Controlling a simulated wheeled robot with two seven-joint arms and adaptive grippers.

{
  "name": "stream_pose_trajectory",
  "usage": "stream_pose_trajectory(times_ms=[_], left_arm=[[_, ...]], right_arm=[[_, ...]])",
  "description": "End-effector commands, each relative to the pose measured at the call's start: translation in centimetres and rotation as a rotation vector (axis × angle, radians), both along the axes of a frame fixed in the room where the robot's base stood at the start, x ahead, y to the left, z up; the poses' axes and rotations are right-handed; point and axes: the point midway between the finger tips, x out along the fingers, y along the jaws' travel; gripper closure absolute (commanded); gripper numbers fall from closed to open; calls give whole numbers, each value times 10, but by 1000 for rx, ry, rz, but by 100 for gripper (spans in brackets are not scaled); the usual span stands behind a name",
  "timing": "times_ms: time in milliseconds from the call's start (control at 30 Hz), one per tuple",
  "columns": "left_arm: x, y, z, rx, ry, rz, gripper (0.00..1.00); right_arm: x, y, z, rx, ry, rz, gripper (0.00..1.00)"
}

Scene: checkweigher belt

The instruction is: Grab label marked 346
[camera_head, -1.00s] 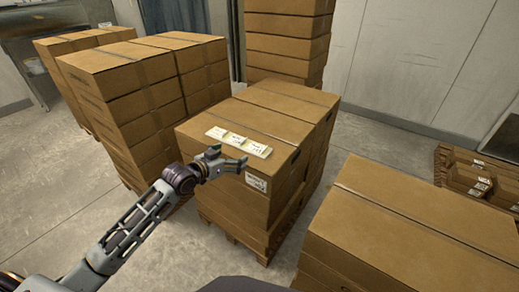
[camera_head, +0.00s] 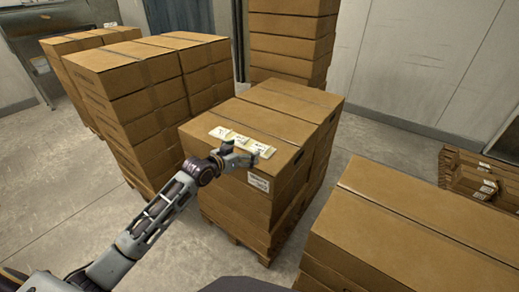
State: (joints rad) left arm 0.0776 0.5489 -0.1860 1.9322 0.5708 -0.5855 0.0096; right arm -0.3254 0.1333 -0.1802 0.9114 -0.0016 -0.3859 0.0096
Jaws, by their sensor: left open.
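A row of small pale labels (camera_head: 219,132) lies on top of the front box (camera_head: 275,125) of the middle stack. The printing on them is too small to read, so I cannot tell which is marked 346. My left gripper (camera_head: 243,154) is open at the front edge of this box, close by the right end of the row. Its fingers partly cover the labels there. I cannot tell whether it touches one. My right gripper is not in view.
A white printed label (camera_head: 258,182) is on the middle box's front face. Tall box stacks stand at left (camera_head: 125,70) and behind (camera_head: 290,45). A large box (camera_head: 430,215) stands at front right. A low pallet of small cartons (camera_head: 475,180) is at far right.

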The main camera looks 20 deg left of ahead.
Motion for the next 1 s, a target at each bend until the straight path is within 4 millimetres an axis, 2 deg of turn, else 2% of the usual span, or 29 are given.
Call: stream_pose_trajectory(times_ms=[333,500,1000], left_arm=[[24,-8,-8,0,0,1,1],[28,-10,-9,1,0,0,1],[33,-14,-11,-1,0,-1,1]], right_arm=[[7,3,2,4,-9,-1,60],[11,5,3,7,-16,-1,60],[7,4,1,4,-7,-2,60]])
